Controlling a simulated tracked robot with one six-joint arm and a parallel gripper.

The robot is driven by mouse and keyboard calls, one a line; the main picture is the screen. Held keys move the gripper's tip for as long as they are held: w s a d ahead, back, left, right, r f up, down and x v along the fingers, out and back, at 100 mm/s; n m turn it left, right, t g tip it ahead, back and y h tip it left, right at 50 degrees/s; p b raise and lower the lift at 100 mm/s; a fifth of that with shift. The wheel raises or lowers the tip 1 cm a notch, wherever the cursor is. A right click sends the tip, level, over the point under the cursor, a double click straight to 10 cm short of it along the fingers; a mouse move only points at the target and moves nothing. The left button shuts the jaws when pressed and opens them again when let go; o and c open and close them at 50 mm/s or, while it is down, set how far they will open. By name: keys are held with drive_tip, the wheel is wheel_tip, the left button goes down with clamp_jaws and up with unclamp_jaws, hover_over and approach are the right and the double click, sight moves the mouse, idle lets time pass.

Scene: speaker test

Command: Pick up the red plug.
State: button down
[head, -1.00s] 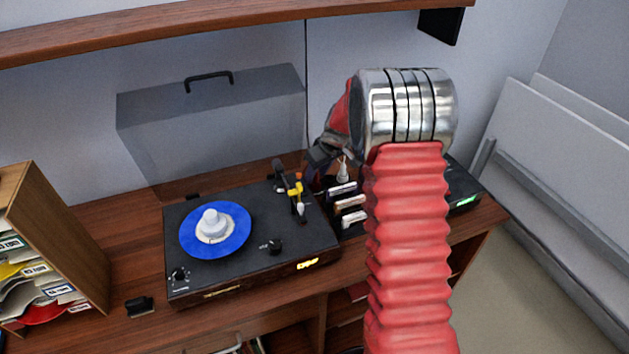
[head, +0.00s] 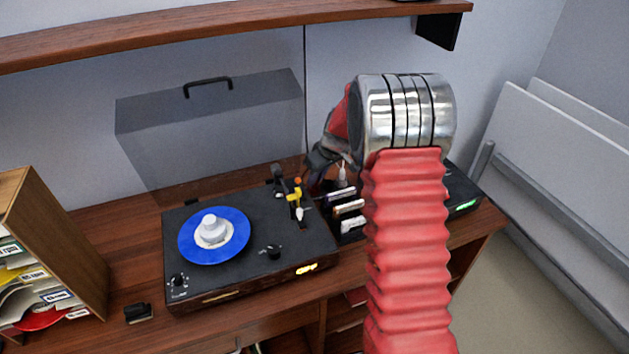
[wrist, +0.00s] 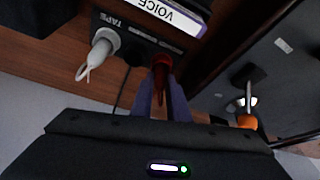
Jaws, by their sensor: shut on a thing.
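The red plug (wrist: 162,66) is at the edge of a black box (wrist: 140,40) marked TAPE in the wrist view. My gripper (wrist: 160,88) is shut on it, with a dark finger on each side. I cannot tell whether the plug is still seated in the box. In the head view my gripper (head: 314,178) is behind the turntable's right back corner, partly hidden by my arm. The red plug cannot be made out there.
A white plug (wrist: 102,44) with a cable loop is left of the red plug. A case labelled VOICE (wrist: 168,14) stands close by. The turntable (head: 250,262) is left of my arm. A wooden file rack (head: 60,235) stands at far left.

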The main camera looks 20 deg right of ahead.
drive_tip(key=shift+r, duration=1.45)
drive_tip(key=shift+d+r, duration=0.1)
drive_tip(key=shift+r, duration=0.2)
drive_tip(key=w+d, duration=0.3)
drive_tip(key=d, duration=0.5)
drive_tip(key=w+d, duration=0.3)
drive_tip(key=d, duration=0.5)
drive_tip(key=shift+w+d, duration=0.25)
drive_tip(key=shift+w, duration=0.15)
drive_tip(key=shift+r, duration=0.1)
drive_tip(key=shift+r, duration=0.35)
drive_tip(key=shift+r, duration=0.1)
